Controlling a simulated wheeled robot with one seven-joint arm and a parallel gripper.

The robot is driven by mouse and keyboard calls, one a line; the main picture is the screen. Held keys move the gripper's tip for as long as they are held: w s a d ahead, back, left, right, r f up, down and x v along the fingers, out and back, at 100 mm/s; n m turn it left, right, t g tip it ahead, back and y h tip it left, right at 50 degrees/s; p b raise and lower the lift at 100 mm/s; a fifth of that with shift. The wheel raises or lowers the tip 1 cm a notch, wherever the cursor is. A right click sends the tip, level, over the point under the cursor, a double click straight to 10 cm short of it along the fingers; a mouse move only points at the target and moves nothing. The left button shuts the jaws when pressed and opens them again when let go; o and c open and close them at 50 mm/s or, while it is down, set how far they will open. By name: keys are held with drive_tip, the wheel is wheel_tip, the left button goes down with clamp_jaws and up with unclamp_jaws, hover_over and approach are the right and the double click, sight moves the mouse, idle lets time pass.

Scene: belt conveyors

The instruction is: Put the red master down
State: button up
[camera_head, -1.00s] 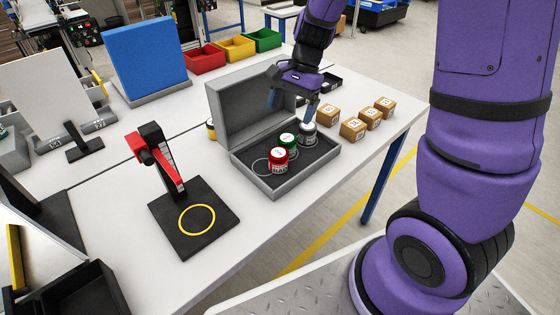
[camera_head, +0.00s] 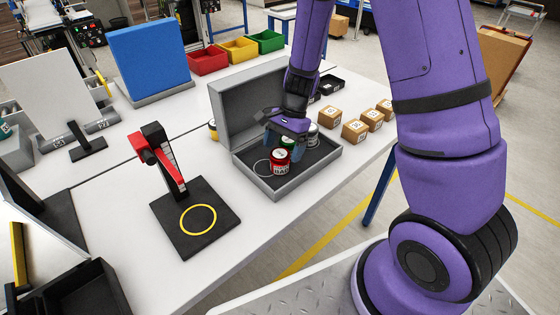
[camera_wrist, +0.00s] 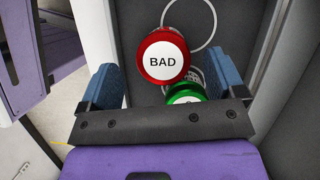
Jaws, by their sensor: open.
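The red master (camera_head: 280,161) stands upright in the grey open case (camera_head: 276,190), near its left front part. In the wrist view the red master (camera_wrist: 163,57) shows a white lid label reading "BAD". The green master (camera_wrist: 186,95) stands close behind it, partly hidden by my gripper. A silver-grey can (camera_head: 312,135) stands further right in the case. My gripper (camera_head: 285,146) is open above the red and green masters. In the wrist view its blue fingers (camera_wrist: 165,88) are spread to either side of the red master, with visible gaps.
The case's raised lid (camera_head: 250,98) stands behind the cans. A black stand with a red clamp (camera_head: 158,158) and a yellow-ringed black plate (camera_head: 224,222) is at left. Several small cardboard boxes (camera_head: 355,129) sit to the right. White table is clear in front.

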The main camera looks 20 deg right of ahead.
sight(280, 153)
drive_tip(key=x, duration=0.4)
drive_tip(key=shift+w+a+f, duration=0.1)
drive_tip(key=shift+a, duration=0.05)
drive_tip(key=c, duration=1.3)
drive_tip(key=shift+o, duration=0.2)
